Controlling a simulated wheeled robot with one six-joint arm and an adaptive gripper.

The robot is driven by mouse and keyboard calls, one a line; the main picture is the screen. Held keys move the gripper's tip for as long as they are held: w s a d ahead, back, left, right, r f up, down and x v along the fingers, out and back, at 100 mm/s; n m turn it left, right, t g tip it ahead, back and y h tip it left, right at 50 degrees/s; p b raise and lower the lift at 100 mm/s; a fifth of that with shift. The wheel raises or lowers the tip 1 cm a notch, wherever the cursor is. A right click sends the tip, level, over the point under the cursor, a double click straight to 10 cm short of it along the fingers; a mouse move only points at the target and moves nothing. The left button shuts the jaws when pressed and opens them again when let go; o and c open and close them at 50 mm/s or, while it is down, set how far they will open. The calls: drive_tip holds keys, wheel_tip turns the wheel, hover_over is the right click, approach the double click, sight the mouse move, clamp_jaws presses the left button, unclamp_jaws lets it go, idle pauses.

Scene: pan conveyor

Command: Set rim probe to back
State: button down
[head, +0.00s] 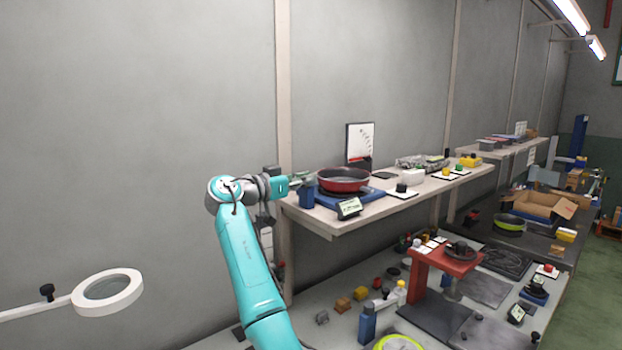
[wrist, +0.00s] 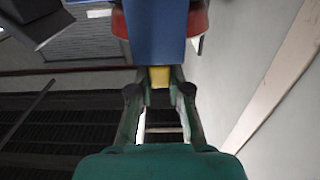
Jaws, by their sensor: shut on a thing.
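A blue block (head: 307,196), which looks like the rim probe's body, stands at the near left end of the upper shelf, beside the red pan (head: 345,180). The pan rests on a blue base (head: 350,198). My gripper (head: 300,180) reaches in from the left at the block's top. In the wrist view the blue block (wrist: 156,30) fills the top middle, with red pan edges (wrist: 199,20) beside it. My gripper (wrist: 160,88) is shut there on a small yellow piece (wrist: 160,76) at the block's end. The probe's tip and setting marks cannot be made out.
A small display (head: 349,208) stands at the shelf's front edge. A white board (head: 360,142) stands behind the pan. A black knob on a white plate (head: 401,190) sits to the right. The wall is close behind the arm. A crowded lower bench (head: 340,325) lies below.

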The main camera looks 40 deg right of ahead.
drive_tip(key=c, duration=1.1)
unclamp_jaws()
drive_tip(key=shift+a, duration=0.2)
drive_tip(key=a, duration=1.2)
drive_tip(key=shift+s, duration=0.2)
